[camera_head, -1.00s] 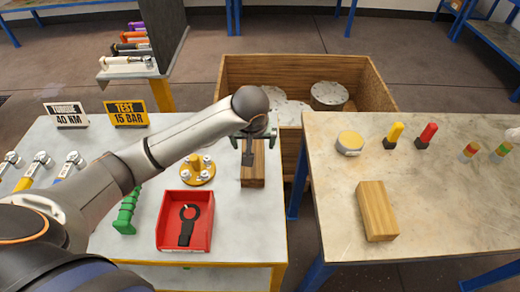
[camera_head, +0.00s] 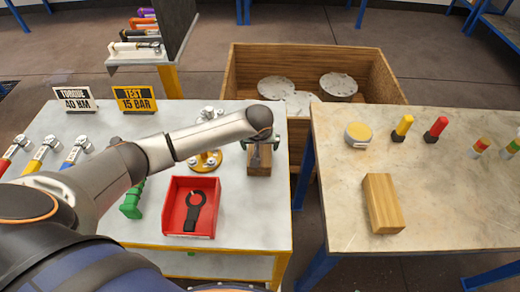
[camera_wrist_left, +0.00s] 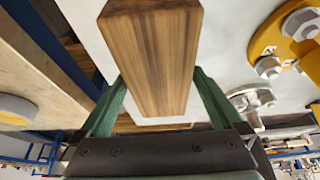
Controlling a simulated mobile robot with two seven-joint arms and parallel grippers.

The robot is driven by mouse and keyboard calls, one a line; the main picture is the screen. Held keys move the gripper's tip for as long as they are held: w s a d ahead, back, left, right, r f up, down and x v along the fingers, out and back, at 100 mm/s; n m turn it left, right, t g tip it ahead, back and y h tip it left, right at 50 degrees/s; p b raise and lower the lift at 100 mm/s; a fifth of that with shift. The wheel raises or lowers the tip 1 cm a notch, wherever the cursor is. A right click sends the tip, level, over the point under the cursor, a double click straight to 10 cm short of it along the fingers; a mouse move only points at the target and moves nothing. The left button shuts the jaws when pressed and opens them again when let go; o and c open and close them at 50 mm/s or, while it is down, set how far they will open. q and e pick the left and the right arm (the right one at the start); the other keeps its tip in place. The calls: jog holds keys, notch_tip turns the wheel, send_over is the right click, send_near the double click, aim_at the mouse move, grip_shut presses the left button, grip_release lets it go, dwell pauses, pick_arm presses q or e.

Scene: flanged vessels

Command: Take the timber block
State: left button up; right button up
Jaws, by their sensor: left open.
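A brown timber block (camera_head: 259,167) lies on the left grey-topped table, close to its right edge. My left gripper (camera_head: 260,142) is over the far part of this block, its fingers apart. In the left wrist view, the block (camera_wrist_left: 155,55) shows between the two green fingers of the open gripper (camera_wrist_left: 160,85), one on each side. I cannot tell whether either finger touches it. A second, lighter timber block (camera_head: 382,204) lies on the right table, away from the gripper. My right gripper is not in view.
A yellow flange (camera_head: 206,162) with bolts is just left of the block, partly behind my arm. A red tray (camera_head: 172,213) holding a dark tool is nearer. A green-handled piece (camera_head: 132,205) lies beside it. A wooden crate (camera_head: 240,75) with round discs stands behind, and a gap separates the tables.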

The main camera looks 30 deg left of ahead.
pick_arm(q)
jog(key=shift+c, duration=0.4)
jog(key=c, duration=1.4)
